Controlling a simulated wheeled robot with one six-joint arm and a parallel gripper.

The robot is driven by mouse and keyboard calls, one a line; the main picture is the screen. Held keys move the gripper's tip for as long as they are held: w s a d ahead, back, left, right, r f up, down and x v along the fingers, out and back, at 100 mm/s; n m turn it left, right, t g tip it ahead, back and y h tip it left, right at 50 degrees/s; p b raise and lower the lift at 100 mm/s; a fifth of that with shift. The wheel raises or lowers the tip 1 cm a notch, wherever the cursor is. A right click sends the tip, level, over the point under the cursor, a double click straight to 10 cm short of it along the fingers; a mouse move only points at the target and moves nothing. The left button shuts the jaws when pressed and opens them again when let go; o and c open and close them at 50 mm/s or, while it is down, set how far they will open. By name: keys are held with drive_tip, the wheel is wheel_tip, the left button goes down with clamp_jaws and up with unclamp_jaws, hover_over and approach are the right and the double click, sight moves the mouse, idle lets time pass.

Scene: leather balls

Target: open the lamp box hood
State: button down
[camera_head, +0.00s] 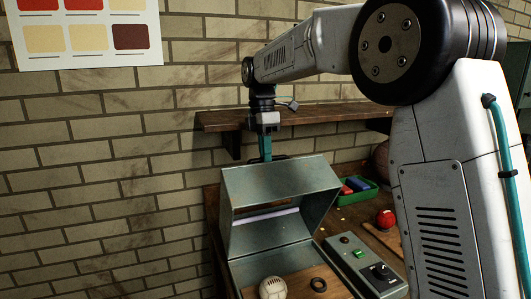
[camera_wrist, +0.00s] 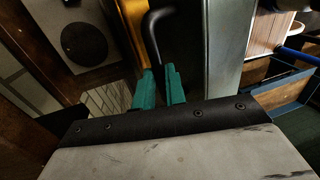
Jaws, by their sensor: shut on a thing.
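The lamp box hood (camera_head: 280,183) is grey metal and stands tilted up, its front open toward me. A pale lamp tube (camera_head: 266,216) shows inside it. My gripper (camera_head: 266,158) reaches down behind the hood's top edge, where a dark handle partly shows. In the wrist view my teal fingers (camera_wrist: 160,88) are shut on the black curved handle (camera_wrist: 152,32). The hood's grey panel (camera_wrist: 232,40) lies to the right of the fingers there. In the head view the fingertips are partly hidden by the hood.
A whitish ball (camera_head: 273,287) and a black ring (camera_head: 318,284) lie on the wooden board before the hood. A control panel (camera_head: 362,265) with a green button is at right. A red ball (camera_head: 385,219) and green tray (camera_head: 366,193) stand beyond. A wooden shelf (camera_head: 215,120) crosses the brick wall behind.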

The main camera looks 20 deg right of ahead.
drive_tip(key=shift+d+f, duration=0.1)
drive_tip(key=shift+d, duration=0.05)
drive_tip(key=c, duration=1.5)
unclamp_jaws()
drive_tip(key=shift+o, duration=0.2)
drive_tip(key=v, duration=0.8)
